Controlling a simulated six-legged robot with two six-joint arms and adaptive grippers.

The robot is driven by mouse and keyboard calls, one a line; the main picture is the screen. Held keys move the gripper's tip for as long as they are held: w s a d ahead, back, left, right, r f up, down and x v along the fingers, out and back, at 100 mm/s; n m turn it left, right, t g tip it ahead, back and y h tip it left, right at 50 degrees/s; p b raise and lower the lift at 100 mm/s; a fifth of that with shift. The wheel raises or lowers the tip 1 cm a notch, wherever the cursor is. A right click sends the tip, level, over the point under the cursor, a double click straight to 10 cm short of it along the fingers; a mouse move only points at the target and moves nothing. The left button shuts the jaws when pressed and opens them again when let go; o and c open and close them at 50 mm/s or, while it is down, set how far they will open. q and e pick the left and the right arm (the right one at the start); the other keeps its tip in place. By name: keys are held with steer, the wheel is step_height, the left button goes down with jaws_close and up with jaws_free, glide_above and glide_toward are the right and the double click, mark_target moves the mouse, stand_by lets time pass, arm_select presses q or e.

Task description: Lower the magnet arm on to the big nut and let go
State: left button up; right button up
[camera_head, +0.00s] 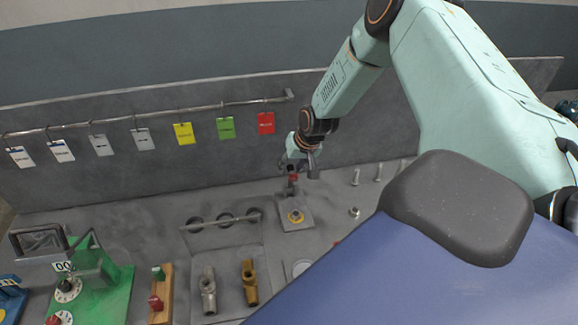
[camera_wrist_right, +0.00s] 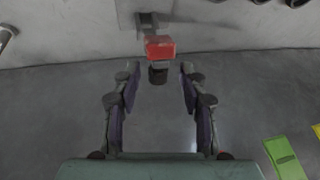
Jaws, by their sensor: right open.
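The magnet arm (camera_head: 293,178) has a red block at its end and stands on a small grey plate (camera_head: 298,225) with a yellow ring. In the right wrist view its red block (camera_wrist_right: 160,46) and dark round end (camera_wrist_right: 158,75) are close to the fingertips. My right gripper (camera_head: 300,160) is at the magnet arm; in the wrist view its fingers (camera_wrist_right: 159,78) are apart, one on each side of the dark end, with gaps. A small metal piece (camera_head: 354,212), possibly the big nut, lies right of the plate. My left gripper is out of view.
Coloured tags (camera_head: 184,133) hang from a rail (camera_head: 220,105) along the back wall. Upright bolts (camera_head: 355,177) stand at the right. Two valve-like fittings (camera_head: 250,284) lie in a tray at the front. A green device (camera_head: 105,290) stands front left.

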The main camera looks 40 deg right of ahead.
steer(key=shift+d+f, duration=0.1)
steer(key=shift+d, duration=0.1)
steer(key=shift+c, duration=1.1)
steer(key=shift+s+a+r, duration=0.2)
steer(key=shift+s+r, duration=0.15)
steer(key=c, duration=0.4)
steer(key=shift+w+d+f, duration=0.1)
jaws_close()
